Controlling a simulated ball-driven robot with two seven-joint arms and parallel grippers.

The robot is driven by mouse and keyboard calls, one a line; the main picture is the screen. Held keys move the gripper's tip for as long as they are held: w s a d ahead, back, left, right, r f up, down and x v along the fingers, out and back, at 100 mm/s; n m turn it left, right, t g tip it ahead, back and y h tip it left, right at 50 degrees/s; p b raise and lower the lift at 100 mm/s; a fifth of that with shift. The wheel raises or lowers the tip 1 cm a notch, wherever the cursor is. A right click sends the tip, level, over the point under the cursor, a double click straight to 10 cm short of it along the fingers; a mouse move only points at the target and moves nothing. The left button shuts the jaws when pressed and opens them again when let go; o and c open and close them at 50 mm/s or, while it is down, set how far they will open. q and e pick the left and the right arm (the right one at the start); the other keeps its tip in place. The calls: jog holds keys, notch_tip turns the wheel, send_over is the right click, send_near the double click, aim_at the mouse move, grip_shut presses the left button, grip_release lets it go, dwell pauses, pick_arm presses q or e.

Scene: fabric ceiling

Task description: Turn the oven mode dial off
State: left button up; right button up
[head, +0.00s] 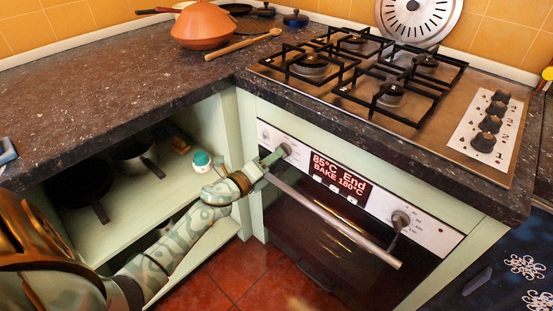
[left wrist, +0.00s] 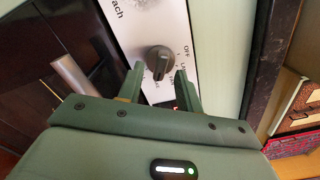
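The oven's left dial (head: 283,150) is a dark round knob on the white control panel. It also shows in the left wrist view (left wrist: 159,60), with an OFF label on the panel beside it. My left gripper (head: 265,163) is at this dial in the head view. In the left wrist view its two green fingers (left wrist: 160,85) are spread apart, with the dial just beyond and between their tips; contact cannot be told. The display (head: 340,178) reads 85°C End, BAKE 180°C. My right gripper is not in view.
The oven handle (head: 335,218) runs just below the panel, close to my left gripper. A second dial (head: 401,219) sits at the panel's right. The countertop (head: 150,80) overhangs above. An open cabinet (head: 100,228) with pans is at left.

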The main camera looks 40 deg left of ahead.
pick_arm(q)
jog(key=shift+w, duration=0.7)
grip_shut()
